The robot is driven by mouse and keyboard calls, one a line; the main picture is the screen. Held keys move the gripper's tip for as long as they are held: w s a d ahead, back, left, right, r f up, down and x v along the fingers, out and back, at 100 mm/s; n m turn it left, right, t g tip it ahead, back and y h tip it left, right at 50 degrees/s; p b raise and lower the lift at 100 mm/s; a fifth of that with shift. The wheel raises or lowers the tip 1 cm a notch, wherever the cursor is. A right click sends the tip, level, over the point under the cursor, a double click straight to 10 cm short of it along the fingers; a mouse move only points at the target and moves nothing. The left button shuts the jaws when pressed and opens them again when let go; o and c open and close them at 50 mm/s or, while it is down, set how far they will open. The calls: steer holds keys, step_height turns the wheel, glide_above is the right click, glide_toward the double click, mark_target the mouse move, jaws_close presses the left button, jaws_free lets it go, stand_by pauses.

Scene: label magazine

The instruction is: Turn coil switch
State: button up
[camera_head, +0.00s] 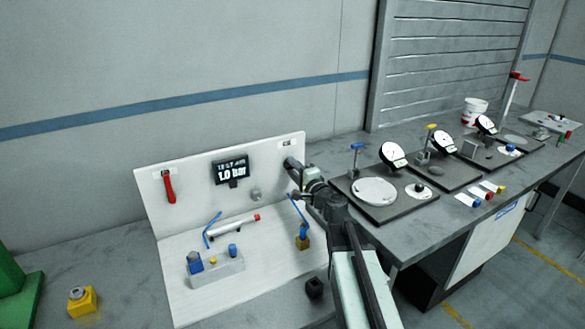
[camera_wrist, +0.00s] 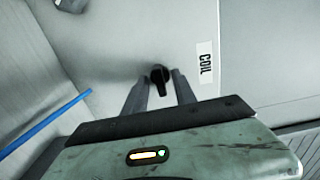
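The coil switch is a small black knob (camera_wrist: 158,77) on the white upright panel, beside a white label reading COIL (camera_wrist: 204,64) in the wrist view. My gripper (camera_wrist: 159,80) has its two grey fingers apart, one on each side of the knob; whether they touch it I cannot tell. In the head view my gripper (camera_head: 294,165) is at the panel's upper right corner, and the arm hides most of the switch. The COIL label (camera_head: 287,143) shows there just above the gripper.
The white panel (camera_head: 200,190) also carries a red handle (camera_head: 169,187) and a display reading 1.0 bar (camera_head: 231,171). A blue lever (camera_head: 299,212) stands close below my gripper. Dial gauges (camera_head: 393,154) and discs stand on the bench at right. A yellow block (camera_head: 82,303) sits at left.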

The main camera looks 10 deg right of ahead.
jaws_close()
steer(key=shift+n, duration=0.4)
steer(key=n, duration=0.3)
steer(key=shift+n, duration=0.3)
steer(key=n, duration=0.4)
steer(key=shift+n, duration=0.3)
jaws_free()
